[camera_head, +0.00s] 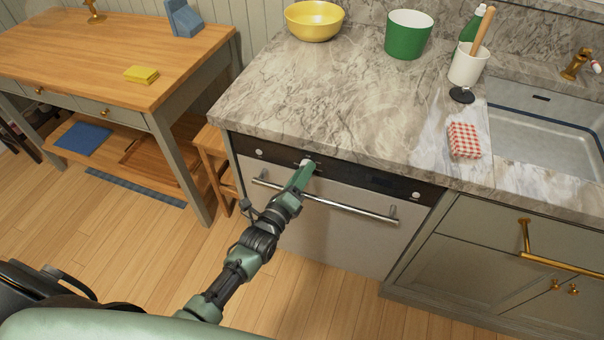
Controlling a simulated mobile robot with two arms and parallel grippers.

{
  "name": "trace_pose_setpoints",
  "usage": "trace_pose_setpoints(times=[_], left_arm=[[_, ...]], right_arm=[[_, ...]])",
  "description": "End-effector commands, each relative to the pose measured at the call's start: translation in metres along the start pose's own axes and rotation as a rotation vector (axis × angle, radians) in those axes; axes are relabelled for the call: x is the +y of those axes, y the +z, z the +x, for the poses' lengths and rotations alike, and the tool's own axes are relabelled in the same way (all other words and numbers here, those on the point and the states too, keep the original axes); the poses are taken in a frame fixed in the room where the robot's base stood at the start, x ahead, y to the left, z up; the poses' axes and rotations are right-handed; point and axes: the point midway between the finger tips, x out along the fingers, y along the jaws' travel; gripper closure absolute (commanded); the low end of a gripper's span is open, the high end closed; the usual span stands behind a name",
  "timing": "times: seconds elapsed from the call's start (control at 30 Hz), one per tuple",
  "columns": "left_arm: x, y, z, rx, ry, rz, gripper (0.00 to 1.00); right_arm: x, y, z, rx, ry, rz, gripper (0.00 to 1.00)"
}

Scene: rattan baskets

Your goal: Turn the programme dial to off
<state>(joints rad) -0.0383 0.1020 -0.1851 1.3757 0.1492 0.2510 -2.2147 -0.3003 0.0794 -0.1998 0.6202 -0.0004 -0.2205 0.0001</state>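A dishwasher (330,235) with a pale front and a dark control strip (358,180) is built in under the marble counter. A small round pale knob (259,153) sits at the strip's left end and another (416,195) at its right end. My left gripper (306,168) reaches up to the middle-left of the strip, above the bar handle (335,205). A pale spot shows at its tip; I cannot tell whether it is a dial. The gripper covers that part of the strip, so its finger gap and any contact are hidden. My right gripper is not in view.
The marble counter (300,95) overhangs the strip closely. On it stand a yellow bowl (314,20), a green pot (408,35), a white utensil holder (467,66) and a checked cloth (464,141). A wooden table (90,50) stands left.

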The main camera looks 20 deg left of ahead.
Motion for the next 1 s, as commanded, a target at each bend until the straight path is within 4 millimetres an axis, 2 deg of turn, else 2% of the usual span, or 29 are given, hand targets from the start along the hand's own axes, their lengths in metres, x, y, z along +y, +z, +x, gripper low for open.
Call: trace_pose_setpoints(times=[0.03, 0.13, 0.57, 1.0], left_arm=[[-0.0001, -0.0001, -0.0001, 0.0, 0.0, 0.0, 0.72], [-0.0001, -0.0001, -0.0002, 0.0, 0.0, 0.0, 0.99], [0.0006, -0.0008, -0.0004, -0.005, -0.008, -0.077, 1.0], [0.0025, -0.0024, -0.0004, -0.029, -0.041, -0.439, 1.0]], right_arm=[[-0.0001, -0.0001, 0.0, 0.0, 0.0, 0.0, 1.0], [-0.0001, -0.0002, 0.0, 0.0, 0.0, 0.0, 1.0], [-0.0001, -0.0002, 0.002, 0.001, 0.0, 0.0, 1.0], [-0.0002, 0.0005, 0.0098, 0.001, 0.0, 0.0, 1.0]])
